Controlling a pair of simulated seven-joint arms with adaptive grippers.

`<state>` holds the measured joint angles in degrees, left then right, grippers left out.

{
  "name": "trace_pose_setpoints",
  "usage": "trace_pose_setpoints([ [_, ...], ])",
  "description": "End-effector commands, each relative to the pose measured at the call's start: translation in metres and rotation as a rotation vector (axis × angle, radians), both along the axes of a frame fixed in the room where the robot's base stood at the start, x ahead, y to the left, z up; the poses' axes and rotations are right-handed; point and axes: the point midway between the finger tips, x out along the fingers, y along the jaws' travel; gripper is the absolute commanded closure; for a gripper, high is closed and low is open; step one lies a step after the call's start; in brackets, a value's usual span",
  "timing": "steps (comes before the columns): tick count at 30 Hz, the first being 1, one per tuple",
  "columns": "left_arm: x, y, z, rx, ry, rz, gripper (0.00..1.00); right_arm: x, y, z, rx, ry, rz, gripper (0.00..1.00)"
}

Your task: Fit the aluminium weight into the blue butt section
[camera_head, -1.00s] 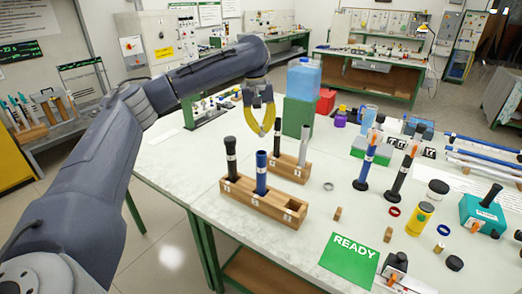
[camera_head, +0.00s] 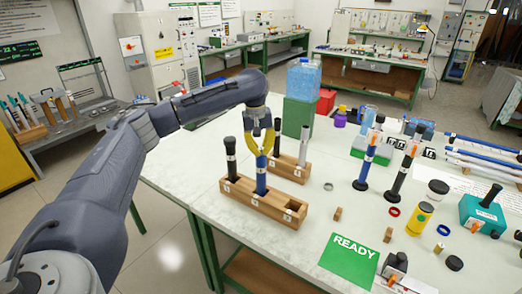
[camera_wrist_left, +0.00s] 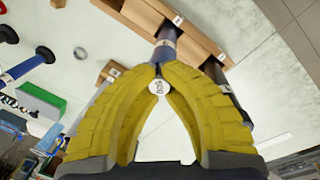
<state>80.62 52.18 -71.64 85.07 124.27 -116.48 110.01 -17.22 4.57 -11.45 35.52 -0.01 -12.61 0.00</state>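The blue butt section (camera_head: 261,175) stands upright in the middle of the front wooden rack (camera_head: 236,193). My left gripper (camera_head: 262,152) has yellow fingers, directly above its top end. In the left wrist view, the fingertips close around a small pale round end face with dark marking, which I take to be the aluminium weight (camera_wrist_left: 156,87). The blue butt section (camera_wrist_left: 165,50) is just beyond it, in line with it. The fingers hide the contact, so I cannot tell how far the weight is inside. My right gripper is out of view.
A black rod (camera_head: 230,160) stands left of the blue one in the front rack; the right slot is empty. Behind, a smaller rack holds a dark rod (camera_head: 277,138) and a silver rod (camera_head: 304,147). A green READY card (camera_head: 350,260) lies at the front.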

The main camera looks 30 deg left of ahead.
Motion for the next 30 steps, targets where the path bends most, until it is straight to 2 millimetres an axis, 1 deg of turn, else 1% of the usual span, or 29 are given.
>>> trace_pose_setpoints([
  [8, 0.000, 0.000, 0.000, -0.001, -0.001, -0.001, 1.00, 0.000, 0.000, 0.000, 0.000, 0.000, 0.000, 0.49],
  [24, -0.002, 0.000, -0.016, 0.002, 0.008, -0.001, 1.00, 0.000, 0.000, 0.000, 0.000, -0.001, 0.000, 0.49],
  [25, -0.002, 0.000, -0.017, 0.002, 0.010, -0.001, 0.93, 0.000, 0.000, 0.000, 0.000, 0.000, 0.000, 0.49],
  [30, -0.002, 0.000, -0.017, 0.003, 0.010, -0.002, 0.73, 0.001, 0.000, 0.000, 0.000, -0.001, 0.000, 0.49],
])
